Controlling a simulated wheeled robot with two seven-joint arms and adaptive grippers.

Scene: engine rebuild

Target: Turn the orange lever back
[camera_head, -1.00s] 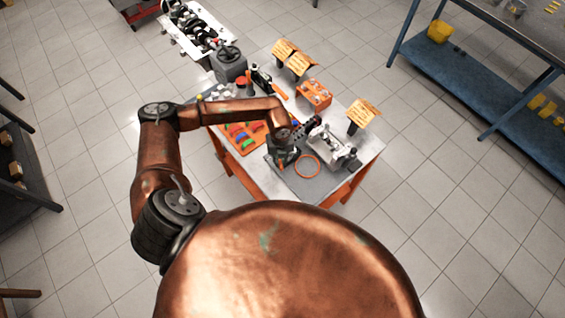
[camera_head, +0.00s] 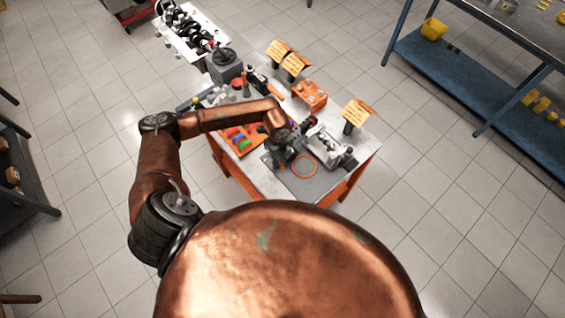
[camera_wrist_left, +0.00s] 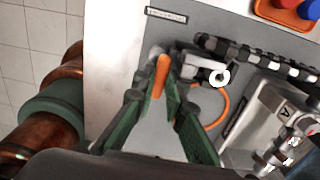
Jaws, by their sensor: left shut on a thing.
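The orange lever (camera_wrist_left: 160,77) shows in the left wrist view as a short orange bar between the green fingers of my left gripper (camera_wrist_left: 166,82). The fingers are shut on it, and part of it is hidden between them. Its base lies near the grey mat, beside a small grey block with a white round end (camera_wrist_left: 219,77). In the head view my left gripper (camera_head: 284,157) is over the grey mat at the near end of the table, and the lever is hidden or too small to tell there. My right gripper is not in view.
An orange ring (camera_head: 304,166) lies on the grey mat (camera_head: 283,176). A metal engine part (camera_head: 327,149) stands to its right, with a dark camshaft-like rod (camera_wrist_left: 262,60) close to the gripper. An orange tray (camera_head: 240,142) is at left.

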